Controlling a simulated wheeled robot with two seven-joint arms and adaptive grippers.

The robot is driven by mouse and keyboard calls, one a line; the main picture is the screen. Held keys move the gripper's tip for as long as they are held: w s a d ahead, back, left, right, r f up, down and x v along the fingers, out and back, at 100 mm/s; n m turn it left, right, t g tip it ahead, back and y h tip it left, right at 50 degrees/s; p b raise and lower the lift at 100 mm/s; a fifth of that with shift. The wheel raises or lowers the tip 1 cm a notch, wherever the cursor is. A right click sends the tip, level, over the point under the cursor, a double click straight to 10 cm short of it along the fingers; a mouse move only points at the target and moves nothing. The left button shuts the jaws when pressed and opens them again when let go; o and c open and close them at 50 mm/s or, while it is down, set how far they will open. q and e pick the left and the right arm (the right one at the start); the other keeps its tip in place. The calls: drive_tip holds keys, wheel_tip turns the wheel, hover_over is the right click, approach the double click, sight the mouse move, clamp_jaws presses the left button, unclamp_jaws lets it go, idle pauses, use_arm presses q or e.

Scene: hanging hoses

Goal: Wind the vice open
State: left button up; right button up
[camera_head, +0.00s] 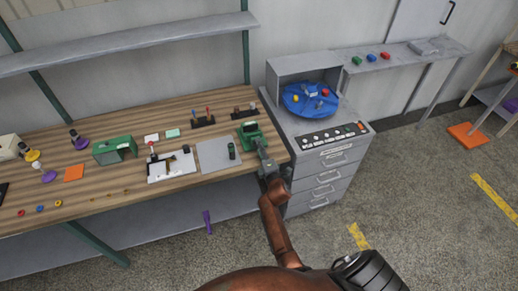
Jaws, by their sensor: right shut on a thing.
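The green vice (250,134) stands at the right front corner of the wooden workbench (130,192). My right arm comes up from below, and my right gripper (262,153) is at the front of the vice, just past the bench edge. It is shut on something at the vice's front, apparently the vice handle. The gripper covers the handle, and the gap between the jaws is too small to make out. My left gripper is not in view.
A grey drawer cabinet (322,172) stands close on the right, with a blue turntable (309,99) on top. A shelf (120,46) hangs above. Floor on the right is mostly clear.

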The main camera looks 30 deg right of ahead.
idle(0.5)
drive_tip(key=o, duration=1.2)
drive_tip(key=shift+c, duration=0.2)
drive_tip(key=shift+s, duration=0.1)
drive_tip(key=v, duration=0.7)
drive_tip(key=shift+s, duration=0.15)
